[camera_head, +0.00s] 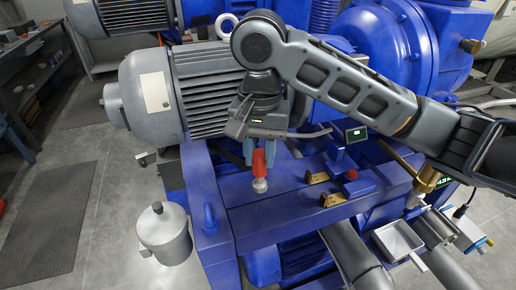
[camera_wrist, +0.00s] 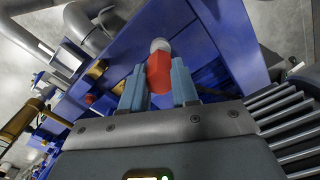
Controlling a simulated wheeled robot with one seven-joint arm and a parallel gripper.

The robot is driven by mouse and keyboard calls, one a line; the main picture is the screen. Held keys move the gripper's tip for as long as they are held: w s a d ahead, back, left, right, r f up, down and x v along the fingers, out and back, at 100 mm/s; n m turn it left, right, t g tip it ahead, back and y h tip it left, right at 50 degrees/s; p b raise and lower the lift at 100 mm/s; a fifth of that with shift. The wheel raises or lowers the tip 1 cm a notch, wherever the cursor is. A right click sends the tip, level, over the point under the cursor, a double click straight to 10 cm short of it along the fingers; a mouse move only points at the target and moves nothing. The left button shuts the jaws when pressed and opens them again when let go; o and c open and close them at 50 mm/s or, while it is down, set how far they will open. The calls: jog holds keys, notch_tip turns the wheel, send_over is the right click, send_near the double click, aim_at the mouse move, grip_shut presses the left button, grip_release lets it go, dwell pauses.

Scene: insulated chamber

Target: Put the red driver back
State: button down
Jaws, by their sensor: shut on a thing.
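The red driver (camera_head: 258,164) hangs below my gripper (camera_head: 259,155), over the blue machine frame (camera_head: 238,217). It has a red body with a pale grey rounded end pointing down. My gripper is shut on it, with blue fingers on both sides of the red part. In the wrist view the red driver (camera_wrist: 160,73) sits between the two fingers of my gripper (camera_wrist: 160,82), its pale end pointing away from the palm. I cannot tell whether the pale end touches the blue frame.
A grey motor (camera_head: 205,85) stands close behind my gripper. Brass brackets (camera_head: 332,199) and a red knob (camera_head: 351,174) sit on the frame to the right. A lidded grey pot (camera_head: 163,232) stands at the left, and a white tray (camera_head: 397,240) is at the lower right.

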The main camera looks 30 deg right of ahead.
aim_at(260, 185)
jog(key=shift+f+b, duration=3.3)
jog(key=shift+b, duration=0.05)
jog(key=shift+f, duration=0.6)
jog(key=c, duration=0.8)
grip_release()
